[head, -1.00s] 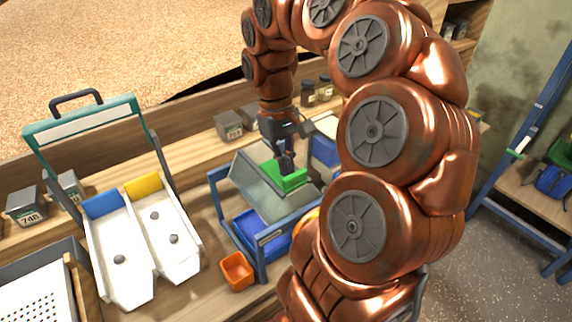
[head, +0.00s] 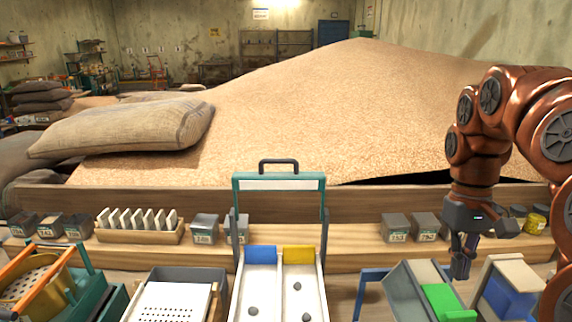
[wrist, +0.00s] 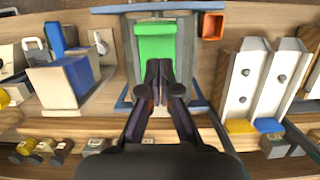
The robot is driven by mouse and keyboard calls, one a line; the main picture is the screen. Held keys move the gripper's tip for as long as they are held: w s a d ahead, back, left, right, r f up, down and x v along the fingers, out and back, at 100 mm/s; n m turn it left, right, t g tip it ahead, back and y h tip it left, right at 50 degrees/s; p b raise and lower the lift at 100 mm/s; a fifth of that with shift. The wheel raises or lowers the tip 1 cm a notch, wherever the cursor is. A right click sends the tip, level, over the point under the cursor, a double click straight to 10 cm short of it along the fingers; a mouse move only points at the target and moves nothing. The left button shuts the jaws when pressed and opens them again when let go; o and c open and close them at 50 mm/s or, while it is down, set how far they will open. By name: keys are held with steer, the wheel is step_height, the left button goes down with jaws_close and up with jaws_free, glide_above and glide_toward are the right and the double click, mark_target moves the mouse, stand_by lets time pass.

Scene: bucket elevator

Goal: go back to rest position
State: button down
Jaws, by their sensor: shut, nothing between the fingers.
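My gripper (head: 462,262) hangs down from the copper-coloured arm at the right of the head view. Its fingers are together and empty. In the wrist view the gripper (wrist: 160,72) points at the green block (wrist: 155,42) in the grey tilted tray of the blue-framed stand (wrist: 202,85). The green block (head: 447,302) also shows at the bottom right of the head view, left of and below the fingers. Whether the fingertips touch the tray or block cannot be told.
A white two-lane chute (head: 268,290) with a teal handle frame stands mid-front, holding several grey balls. Grey weights (head: 396,228) line the wooden ledge. A bin with a blue panel (head: 508,292) is right of the gripper. A grain heap (head: 330,120) lies behind.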

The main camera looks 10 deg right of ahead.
steer(key=s+a+f+n, duration=0.1)
steer(key=s+a+f, duration=0.1)
steer(key=a, duration=0.4)
steer(key=s+a+f+n, duration=0.1)
steer(key=s+a+f, duration=0.1)
steer(key=a, duration=0.5)
steer(key=s+a+f+t, duration=0.1)
steer(key=s+a+f, duration=0.6)
steer(key=s+f, duration=0.2)
steer(key=shift+s+f, duration=0.25)
steer(key=shift+s, duration=0.35)
